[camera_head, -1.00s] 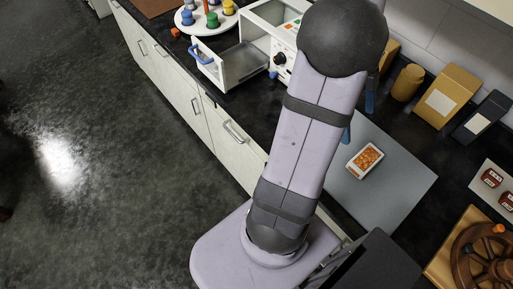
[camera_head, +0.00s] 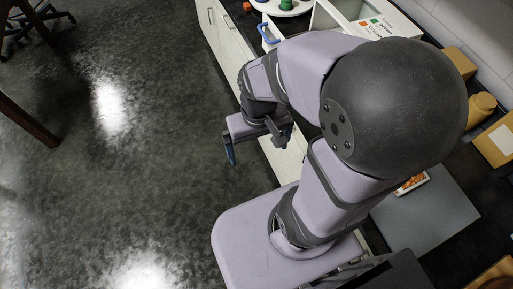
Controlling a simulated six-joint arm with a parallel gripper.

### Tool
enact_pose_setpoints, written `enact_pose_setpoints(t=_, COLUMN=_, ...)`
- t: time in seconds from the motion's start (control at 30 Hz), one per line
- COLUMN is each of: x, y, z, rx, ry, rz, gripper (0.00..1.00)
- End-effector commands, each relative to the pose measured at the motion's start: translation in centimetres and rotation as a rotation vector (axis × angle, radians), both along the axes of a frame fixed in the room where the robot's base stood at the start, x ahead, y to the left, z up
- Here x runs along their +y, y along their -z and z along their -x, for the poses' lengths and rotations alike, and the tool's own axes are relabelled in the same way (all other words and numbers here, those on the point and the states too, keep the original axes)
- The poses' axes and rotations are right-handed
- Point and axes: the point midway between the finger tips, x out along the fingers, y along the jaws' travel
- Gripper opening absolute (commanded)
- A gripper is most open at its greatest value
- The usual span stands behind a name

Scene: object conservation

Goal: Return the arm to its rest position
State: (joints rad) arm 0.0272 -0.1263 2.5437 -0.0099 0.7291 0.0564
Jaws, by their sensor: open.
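My arm is folded, with its dark elbow large in the middle right of the head view. My gripper (camera_head: 258,150) hangs out over the floor in front of the white cabinet fronts (camera_head: 222,30). Its blue-tipped fingers are spread apart with nothing seen between them. My base is at the bottom centre. The gripper is clear of the counter objects.
A grey mat (camera_head: 435,215) lies on the dark counter, with a card of orange pieces (camera_head: 412,183) partly hidden by my arm. A white box with a blue-handled drawer (camera_head: 268,34) stands at the top. Tan containers (camera_head: 480,108) are at right. The floor (camera_head: 120,180) at left is open.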

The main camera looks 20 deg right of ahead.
Motion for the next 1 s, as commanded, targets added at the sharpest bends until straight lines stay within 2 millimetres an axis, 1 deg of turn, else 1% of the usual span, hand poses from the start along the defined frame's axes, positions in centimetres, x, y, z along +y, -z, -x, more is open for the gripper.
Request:
enact_pose_setpoints(t=0.03, x=0.45, y=0.06, z=0.15, rx=-0.004, ry=-0.038, rz=-0.003, gripper=1.0)
enact_pose_setpoints(t=0.17, x=0.81, y=0.15, z=0.32, rx=-0.006, ry=-0.078, rz=-0.006, gripper=1.0)
enact_pose_setpoints(t=1.0, x=0.74, y=0.14, z=0.28, rx=-0.005, ry=-0.074, rz=-0.006, gripper=1.0)
